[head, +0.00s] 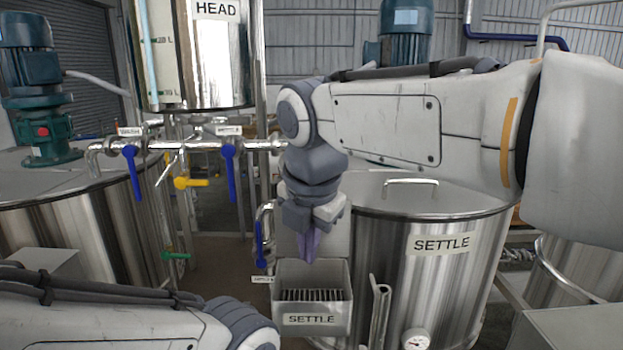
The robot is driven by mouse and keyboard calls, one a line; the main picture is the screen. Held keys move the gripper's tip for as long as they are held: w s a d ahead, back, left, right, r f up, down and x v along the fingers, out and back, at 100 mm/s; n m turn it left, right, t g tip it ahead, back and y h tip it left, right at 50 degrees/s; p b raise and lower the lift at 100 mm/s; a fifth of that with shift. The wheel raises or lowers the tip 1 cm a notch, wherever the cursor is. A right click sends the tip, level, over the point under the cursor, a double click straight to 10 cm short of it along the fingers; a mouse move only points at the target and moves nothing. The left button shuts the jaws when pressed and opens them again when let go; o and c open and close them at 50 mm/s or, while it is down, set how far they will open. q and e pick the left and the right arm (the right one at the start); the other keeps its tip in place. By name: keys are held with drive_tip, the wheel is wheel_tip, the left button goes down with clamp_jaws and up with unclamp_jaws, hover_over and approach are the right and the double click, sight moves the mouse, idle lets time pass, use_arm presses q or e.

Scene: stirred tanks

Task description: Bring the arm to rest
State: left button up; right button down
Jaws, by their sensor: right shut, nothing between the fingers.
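My right arm reaches in from the right at mid height. Its gripper (309,246) points down and is shut with nothing visible between the fingers. It hangs above the back part of a grey open box labelled SETTLE (312,319), which has a slatted rack inside. I cannot tell how far above the box the fingertips are. My left arm crosses the lower left corner, and its gripper is out of the picture.
The steel SETTLE tank (440,265) stands right of the box. Another tank (75,235) stands at left. A pipe with blue-handled valves (229,170) runs behind, under the HEAD vessel (218,60). A yellow handle (192,183) and green handle (176,256) also show.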

drive_tip(key=s+d+f+m+g+b, duration=0.1)
drive_tip(key=s+f+m+b, duration=0.3)
drive_tip(key=f, duration=0.7)
drive_tip(key=s+d+f+m+g+b, duration=0.1)
drive_tip(key=s+d+f+m+b, duration=0.1)
drive_tip(key=s+f+m+b, duration=0.3)
drive_tip(key=s+d+f+m+g+b, duration=0.1)
drive_tip(key=s+f+m+b, duration=0.3)
drive_tip(key=s+f+m, duration=0.6)
wheel_tip(320, 180, down, 7)
drive_tip(key=d+m, duration=0.1)
drive_tip(key=m, duration=0.2)
drive_tip(key=shift+s+d+f+g, duration=0.15)
drive_tip(key=shift+s+g, duration=0.25)
